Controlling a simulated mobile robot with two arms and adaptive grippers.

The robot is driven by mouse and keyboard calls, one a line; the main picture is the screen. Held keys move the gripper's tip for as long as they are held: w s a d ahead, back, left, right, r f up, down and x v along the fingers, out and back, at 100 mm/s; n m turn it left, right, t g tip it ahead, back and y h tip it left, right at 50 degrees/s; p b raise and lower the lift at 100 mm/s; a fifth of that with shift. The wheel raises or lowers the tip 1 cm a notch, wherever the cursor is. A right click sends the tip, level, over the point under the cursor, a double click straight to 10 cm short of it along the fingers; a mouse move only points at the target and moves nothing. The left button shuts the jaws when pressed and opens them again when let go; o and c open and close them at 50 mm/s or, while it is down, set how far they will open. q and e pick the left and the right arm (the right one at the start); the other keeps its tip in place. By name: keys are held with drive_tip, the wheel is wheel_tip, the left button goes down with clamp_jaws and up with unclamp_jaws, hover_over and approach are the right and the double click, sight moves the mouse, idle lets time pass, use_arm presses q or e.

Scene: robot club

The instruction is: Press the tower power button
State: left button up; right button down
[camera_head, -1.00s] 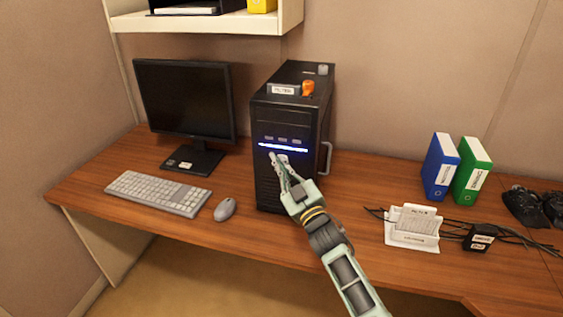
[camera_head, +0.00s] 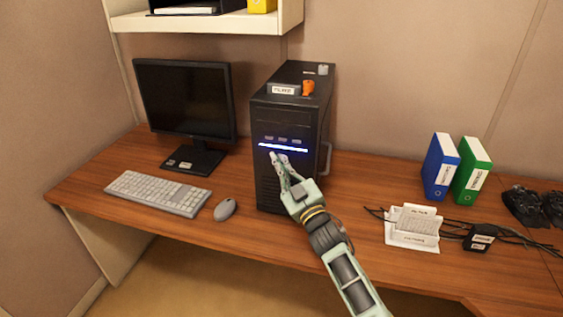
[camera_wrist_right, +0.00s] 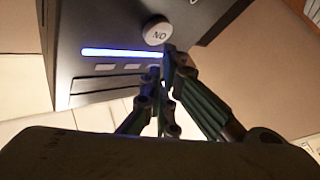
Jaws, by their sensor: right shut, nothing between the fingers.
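The black computer tower (camera_head: 290,118) stands upright on the desk, with a lit blue-white strip (camera_head: 283,148) across its front. In the right wrist view the tower front (camera_wrist_right: 110,30) carries a round light power button (camera_wrist_right: 157,31) marked "ON", close to the lit strip (camera_wrist_right: 120,53). My right gripper (camera_head: 273,156) is shut and empty, its fingertips at the tower front just below the strip. In the right wrist view the fingertips (camera_wrist_right: 166,58) are right beside the button's edge; whether they touch it I cannot tell. In the head view the gripper mostly covers the button. My left gripper is not in view.
A monitor (camera_head: 185,100), a keyboard (camera_head: 158,193) and a mouse (camera_head: 225,209) stand left of the tower. An orange item (camera_head: 308,88) sits on top of it. A white holder (camera_head: 412,238), cables, and blue (camera_head: 440,167) and green (camera_head: 472,170) binders are on the right.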

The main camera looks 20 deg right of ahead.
drive_tip(key=shift+w+d, duration=0.2)
drive_tip(key=shift+w, duration=0.05)
drive_tip(key=shift+w+d, duration=0.25)
drive_tip(key=shift+w, duration=0.15)
idle(0.8)
drive_tip(key=shift+s, duration=0.1)
drive_tip(key=shift+s+a, duration=0.5)
drive_tip(key=shift+s, duration=0.2)
drive_tip(key=shift+p, duration=0.3)
drive_tip(key=s+a+p, duration=0.2)
drive_tip(key=s+a, duration=0.1)
drive_tip(key=s, duration=0.2)
drive_tip(key=shift+a, duration=0.2)
